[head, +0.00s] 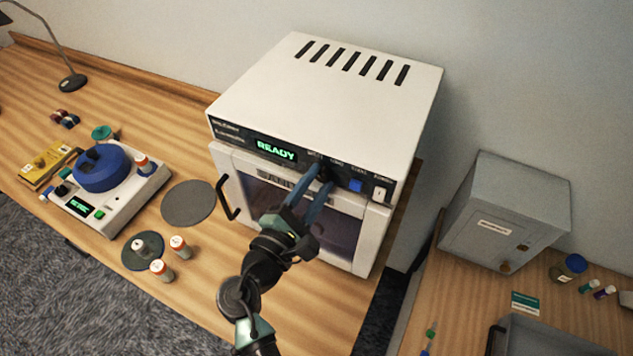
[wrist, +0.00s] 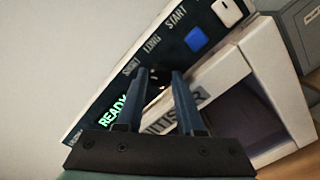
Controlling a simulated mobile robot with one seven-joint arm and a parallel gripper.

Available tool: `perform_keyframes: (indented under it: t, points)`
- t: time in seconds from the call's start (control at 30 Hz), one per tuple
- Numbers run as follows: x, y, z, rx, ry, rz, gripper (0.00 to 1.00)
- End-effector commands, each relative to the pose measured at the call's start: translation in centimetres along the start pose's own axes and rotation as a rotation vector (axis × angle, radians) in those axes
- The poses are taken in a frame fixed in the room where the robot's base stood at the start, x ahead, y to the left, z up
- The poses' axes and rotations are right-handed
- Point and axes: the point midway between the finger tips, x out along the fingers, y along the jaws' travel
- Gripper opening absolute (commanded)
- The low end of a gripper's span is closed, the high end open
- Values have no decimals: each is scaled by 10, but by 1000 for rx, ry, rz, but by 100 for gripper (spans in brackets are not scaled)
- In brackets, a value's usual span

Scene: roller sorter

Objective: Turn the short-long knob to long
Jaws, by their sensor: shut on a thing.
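The sterilizer-like white machine (head: 330,90) has a black front panel with a lit READY display (head: 276,150). The dark short-long knob (head: 325,173) is on this panel, right of the display. In the wrist view the knob (wrist: 155,82) shows dark between the fingertips, beneath the SHORT and LONG labels. My gripper (head: 314,184) reaches the panel from the front, its blue fingers closed on the knob's two sides. The wrist view shows the fingers (wrist: 160,76) with the knob between them. The fingers partly hide the knob, and I cannot tell which way its pointer faces.
A blue START button (head: 356,186) and a white switch (head: 379,195) sit right of the knob. The machine's door with its black handle (head: 228,199) is below. A centrifuge (head: 100,190) and bottles stand left on the bench. A grey cabinet (head: 505,210) is at right.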

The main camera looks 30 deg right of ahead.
Motion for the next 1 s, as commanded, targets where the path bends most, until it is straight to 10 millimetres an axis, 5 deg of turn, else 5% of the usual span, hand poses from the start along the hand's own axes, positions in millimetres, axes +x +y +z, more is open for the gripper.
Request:
perform_keyframes:
  t: [0.37,1.0]
  points:
    - [0,-4,-3,166,4,-4,0]
    - [0,-4,-3,751,18,-21,0]
